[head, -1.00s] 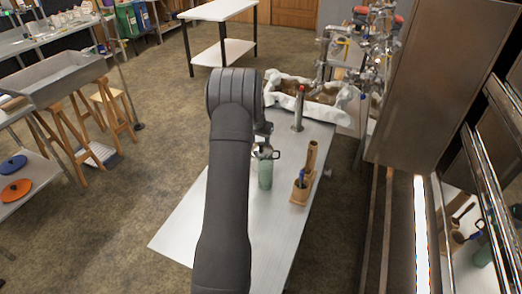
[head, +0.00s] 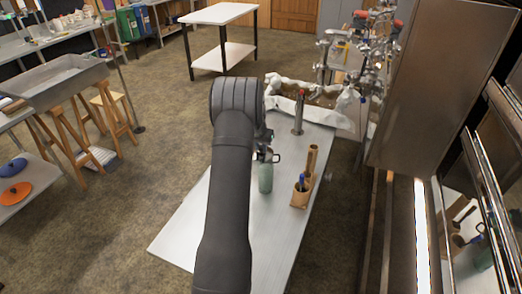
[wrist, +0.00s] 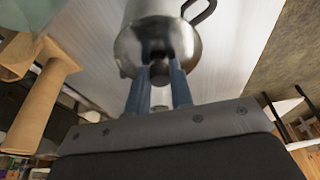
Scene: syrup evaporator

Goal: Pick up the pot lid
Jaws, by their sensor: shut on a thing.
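The pot lid (wrist: 178,42) is a shiny round metal disc with a dark knob (wrist: 158,70), seen in the wrist view. My gripper (wrist: 158,80) has its two blue fingers closed on the knob. A metal pot (wrist: 150,8) with a black loop handle shows just beyond the lid; I cannot tell whether the lid rests on it or is clear of it. In the head view, the pot's handle (head: 276,156) shows beside my arm, while the lid and fingertips are mostly hidden.
A green bottle (head: 265,178) stands on the metal table (head: 215,215), close to the pot. A wooden holder (head: 300,195) with a blue item and a wooden cylinder (head: 312,160) stand right of it. A red-topped metal cylinder (head: 299,115) stands farther back. The table's front is clear.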

